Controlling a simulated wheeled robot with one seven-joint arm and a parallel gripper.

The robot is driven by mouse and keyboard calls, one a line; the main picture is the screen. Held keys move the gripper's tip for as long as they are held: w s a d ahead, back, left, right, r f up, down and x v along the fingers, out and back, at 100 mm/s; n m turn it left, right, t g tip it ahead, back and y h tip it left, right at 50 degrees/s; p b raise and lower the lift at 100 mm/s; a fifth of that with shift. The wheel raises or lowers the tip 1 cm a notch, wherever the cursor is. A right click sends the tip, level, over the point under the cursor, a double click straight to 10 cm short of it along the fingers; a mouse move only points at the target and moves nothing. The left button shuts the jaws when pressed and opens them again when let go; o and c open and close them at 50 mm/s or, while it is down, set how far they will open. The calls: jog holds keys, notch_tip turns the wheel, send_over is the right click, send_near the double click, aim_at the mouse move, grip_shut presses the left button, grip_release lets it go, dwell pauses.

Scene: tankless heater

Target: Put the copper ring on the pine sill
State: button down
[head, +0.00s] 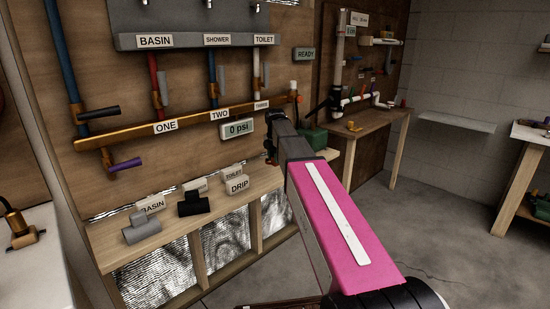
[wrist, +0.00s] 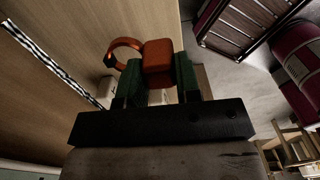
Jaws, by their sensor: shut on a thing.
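The copper ring (wrist: 123,46) is an orange-brown loop joined to a small block (wrist: 158,62). My gripper (wrist: 158,72) is shut on that block between its two green fingers, with the loop sticking out to the left. In the head view my gripper (head: 272,150) is dark and partly hidden by my pink arm; I cannot make out the ring there. The pine sill (head: 190,226) is the pale wooden ledge below the pipe board at the left. My gripper is near its right end; the height above it is unclear.
On the sill stand a grey tee-shaped piece (head: 142,230), a black one (head: 194,203) and labels including BASIN (head: 151,205) and DRIP (head: 237,185). Pipes and a pressure display (head: 238,128) are above. A wooden table (head: 372,130) stands farther right. The sill's front strip looks clear.

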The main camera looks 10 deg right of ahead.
send_over(275, 179)
jog(key=shift+s+f, duration=0.15)
jog(key=shift+f, duration=2.8)
jog(key=shift+f, duration=0.5)
jog(key=c, duration=0.7)
grip_release()
jog(key=shift+c, duration=0.2)
jog(key=shift+r, duration=0.1)
notch_tip(275, 179, up, 11)
jog(key=shift+f, duration=0.2)
